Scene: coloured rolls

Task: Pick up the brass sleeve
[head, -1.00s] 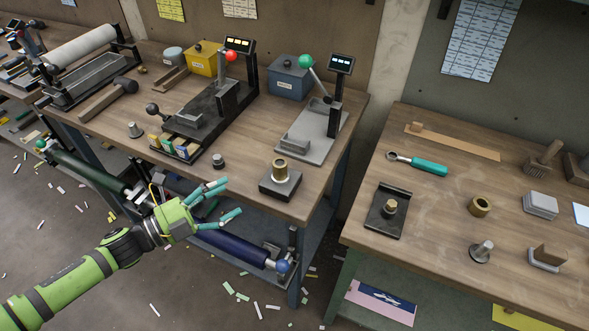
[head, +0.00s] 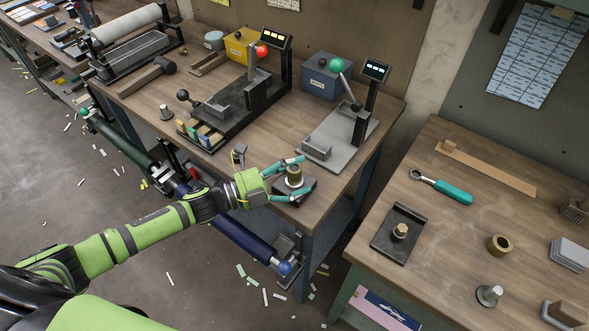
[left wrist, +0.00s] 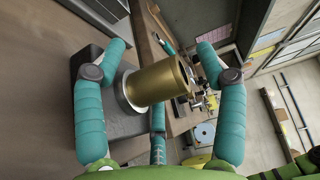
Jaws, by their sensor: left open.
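The brass sleeve (head: 294,172) stands on a dark block (head: 308,187) near the front edge of the left bench. In the left wrist view the sleeve (left wrist: 156,82) looks like a smooth gold cylinder, with a pale round collar at its lower end by the grey block (left wrist: 92,88). My left gripper (head: 304,175) is open, with teal fingers on either side of the sleeve. In the left wrist view the side fingers show gaps to it; a third finger is below it. Whether that one touches is unclear. My right gripper is not in view.
A grey fixture (head: 335,140) with a green-knobbed lever stands behind the block. A black press (head: 230,108) stands further left. On the right bench are a shorter brass ring (head: 500,245), a black plate with a small post (head: 398,236) and a teal-handled wrench (head: 441,187).

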